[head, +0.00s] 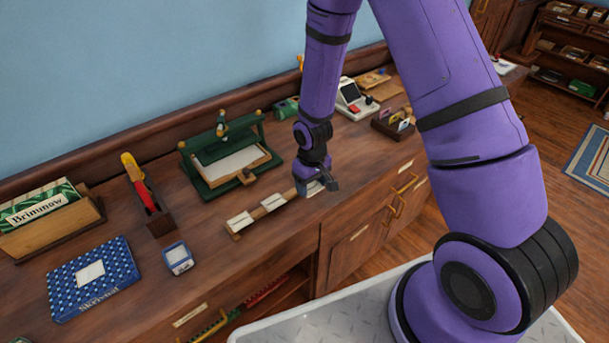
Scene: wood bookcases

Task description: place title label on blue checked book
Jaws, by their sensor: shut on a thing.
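The blue checked book (62,298) lies flat at the front left of the wooden counter. Its cover has a pale blank rectangle in the middle and lettering along the lower edge. A narrow wooden rack (254,217) holds white labels, including one at its left end (240,221) and one near its middle (273,202). My gripper (318,188) is at the rack's right end, pointing down, shut on a title label. The label in the jaws is mostly hidden by the fingers. The gripper is well to the right of the book.
A small blue-and-white box (178,258) stands between book and rack. A card tray (393,124) stands right.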

